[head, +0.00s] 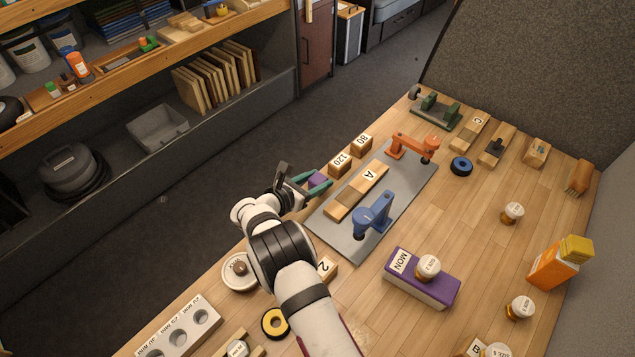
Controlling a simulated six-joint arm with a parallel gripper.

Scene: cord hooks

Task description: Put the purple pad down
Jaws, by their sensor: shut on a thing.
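The small purple pad (318,180) is between the teal fingers of my gripper (312,184), which is shut on it. The fingers partly hide the pad. In the picture, the gripper is at the far left edge of the wooden bench, beside the block marked 120 (340,164) and left of the grey plate (336,236). I cannot tell how high the pad is above the bench or whether it touches anything.
The plate holds a wooden strip marked A (368,178), a blue clamp (373,214) and an orange clamp (411,147). A block marked 80 (361,145) stands behind 120. A purple MON box (421,279) bears a jar. Bare bench lies right of the plate.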

